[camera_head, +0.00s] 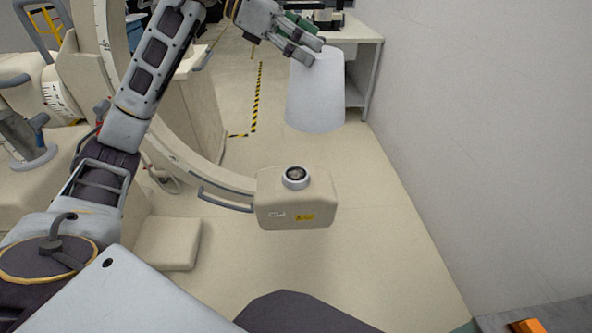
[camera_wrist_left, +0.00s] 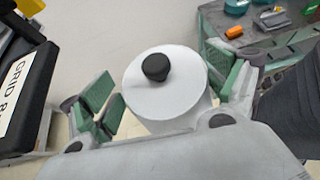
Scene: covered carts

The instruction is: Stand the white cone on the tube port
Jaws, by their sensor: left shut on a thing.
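The white cone (camera_head: 315,92) hangs from my left gripper (camera_head: 304,44) at the upper middle of the head view, its wide end downward. My left gripper is shut on it near its narrow top. In the left wrist view the cone's top (camera_wrist_left: 180,92) with a black knob (camera_wrist_left: 156,67) sits between the green-padded fingers. The tube port (camera_head: 295,177) is a round grey collar with a dark centre, on top of the beige tube housing (camera_head: 290,208). In the picture the cone is above and slightly right of the port, clearly apart from it. My right gripper is not in view.
A curved beige arm with a grey handle (camera_head: 226,202) joins the housing from the left. A white wall (camera_head: 480,120) bounds the right side. A table (camera_head: 362,30) stands behind the cone. An orange object (camera_head: 527,326) lies at the lower right. Floor right of the housing is clear.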

